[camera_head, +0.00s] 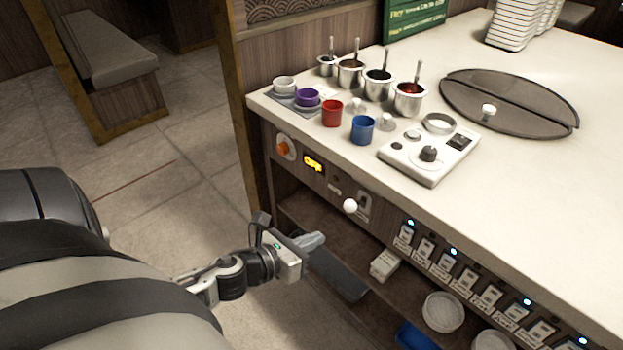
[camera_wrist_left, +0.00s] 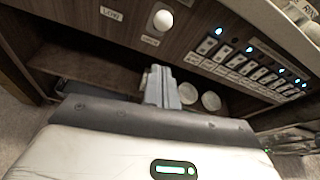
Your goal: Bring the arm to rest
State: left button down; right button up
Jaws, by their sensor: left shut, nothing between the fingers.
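My left gripper (camera_head: 316,241) is in front of the counter's open lower shelf, below the counter top and off to the side of the round white knob (camera_head: 350,206). Its fingers are shut with nothing between them. In the left wrist view the shut fingers (camera_wrist_left: 160,88) point toward the cabinet front, with the white knob (camera_wrist_left: 163,20) above them. My right gripper does not show in either view.
The counter top (camera_head: 540,200) holds metal sauce pots (camera_head: 409,98), a red cup (camera_head: 332,113), a blue cup (camera_head: 362,129) and a white control box (camera_head: 430,150). Labelled switches (camera_head: 470,282) line the front. White bowls (camera_head: 443,311) sit on the shelf. Floor to the left is clear.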

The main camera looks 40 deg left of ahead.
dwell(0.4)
pick_arm(q)
jog(key=s+d+n+g, duration=0.2)
jog(key=s+d+n, duration=0.2)
jog(key=n, duration=1.3)
jog(key=s+d+r+n+g+p, duration=0.1)
jog(key=s+d+n, duration=0.3)
jog(key=d+n, duration=0.7)
jog(key=n, duration=0.5)
jog(key=shift+r+n+g+h, duration=0.15)
jog(key=shift+n+g+h, duration=0.25)
